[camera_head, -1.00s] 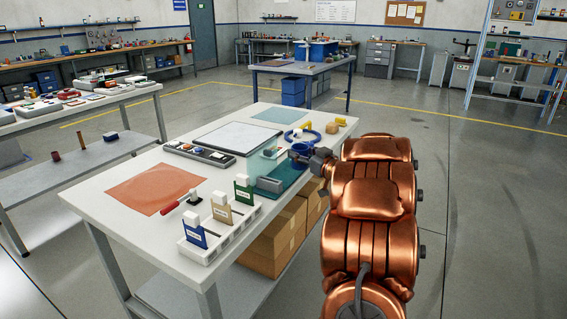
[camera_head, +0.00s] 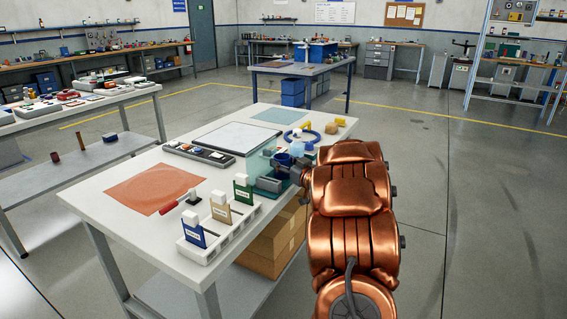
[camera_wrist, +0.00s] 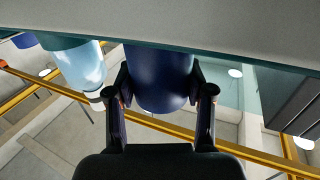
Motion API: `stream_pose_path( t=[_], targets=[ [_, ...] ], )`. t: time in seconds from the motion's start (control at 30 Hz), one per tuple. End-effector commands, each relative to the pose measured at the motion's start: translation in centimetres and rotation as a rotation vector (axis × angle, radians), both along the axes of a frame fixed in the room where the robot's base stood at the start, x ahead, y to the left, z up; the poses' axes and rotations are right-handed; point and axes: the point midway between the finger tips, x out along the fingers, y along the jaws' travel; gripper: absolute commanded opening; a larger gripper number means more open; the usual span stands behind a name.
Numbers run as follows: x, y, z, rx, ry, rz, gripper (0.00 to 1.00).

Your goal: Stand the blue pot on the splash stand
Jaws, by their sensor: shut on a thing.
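The blue pot (camera_head: 283,159) is in my gripper (camera_head: 291,165), at the right side of the white table. The wrist view shows the dark blue pot (camera_wrist: 160,78) between the two fingers of my gripper (camera_wrist: 160,88). A clear, teal-tinted panel (camera_head: 261,164) stands just left of the pot, with a grey block (camera_head: 269,184) in front of it on a green base. This looks like the splash stand. The panel also shows in the wrist view (camera_wrist: 236,85), right of the pot. Whether the pot touches anything below is hidden.
A light blue see-through vessel (camera_wrist: 82,65) is close beside the pot in the wrist view. A blue ring (camera_head: 301,136) and yellow pieces (camera_head: 341,121) lie behind. A white rack with tags (camera_head: 220,232), an orange mat (camera_head: 157,187) and a grey tray (camera_head: 199,153) occupy the table.

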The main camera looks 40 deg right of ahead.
Motion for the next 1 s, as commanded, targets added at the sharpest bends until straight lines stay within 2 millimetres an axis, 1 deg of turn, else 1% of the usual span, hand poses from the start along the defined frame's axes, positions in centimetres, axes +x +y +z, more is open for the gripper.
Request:
stream_pose_path(
  t=[0.17,0.2,0.4,0.43,0.7,0.8,0.87,1.0],
  targets=[
    [0.0,0.0,-0.2,0.001,0.000,0.000,0.17],
    [0.0,0.0,-0.3,0.000,0.000,0.000,0.55],
    [0.0,0.0,-0.2,0.000,0.000,0.000,0.76],
    [0.0,0.0,-0.2,0.000,0.000,0.000,0.78],
    [0.0,0.0,-0.2,0.000,0.000,0.000,0.78],
    [0.0,0.0,0.1,-0.001,-0.001,0.000,0.78],
    [-0.5,0.0,0.1,0.000,0.000,-0.002,0.78],
    [-2.5,0.2,0.1,-0.001,0.000,-0.003,0.78]
  ],
)
